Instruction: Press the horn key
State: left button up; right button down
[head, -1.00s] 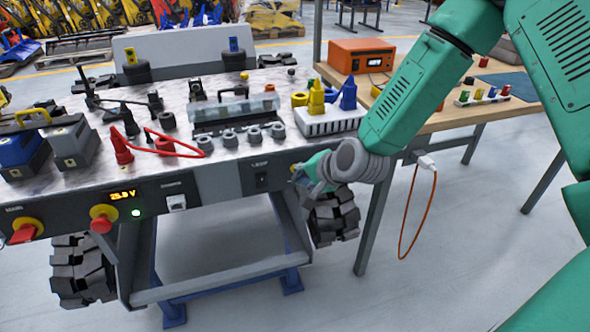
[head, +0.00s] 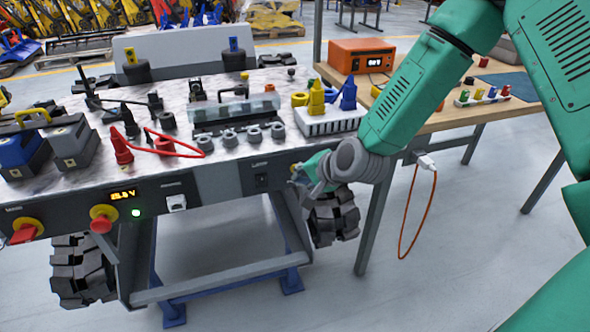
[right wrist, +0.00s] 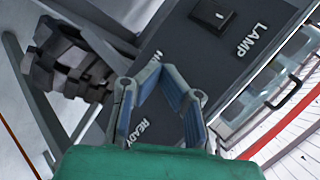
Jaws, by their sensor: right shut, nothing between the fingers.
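My right gripper (head: 297,174) is at the right end of the carrier's dark front panel (head: 218,182). In the right wrist view its fingers (right wrist: 163,73) meet at their tips in front of the panel, shut and empty. They cover part of a label (right wrist: 154,59) that starts with H, and I cannot see the horn key itself. I cannot tell whether the tips touch the panel. The black lamp switch (right wrist: 213,15) with its LAMP label sits beside this spot, and it also shows in the head view (head: 262,181). My left gripper is not in view.
The carrier's rubber track (head: 333,216) is just below my right gripper. Red knobs (head: 103,217), a green light and a lit display (head: 122,194) are on the panel's left. A wooden bench (head: 445,116) with an orange box (head: 361,56) stands on the right. Open floor lies in front.

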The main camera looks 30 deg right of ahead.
jog(key=shift+w, duration=0.15)
jog(key=shift+w+r, duration=0.1)
jog(key=shift+w, duration=0.1)
jog(key=shift+w+d, duration=0.15)
jog(key=shift+w, duration=0.25)
dwell(0.8)
jog(key=shift+s+p, duration=0.15)
jog(key=shift+p, duration=0.15)
jog(key=shift+s, duration=0.6)
jog(key=shift+a, duration=0.2)
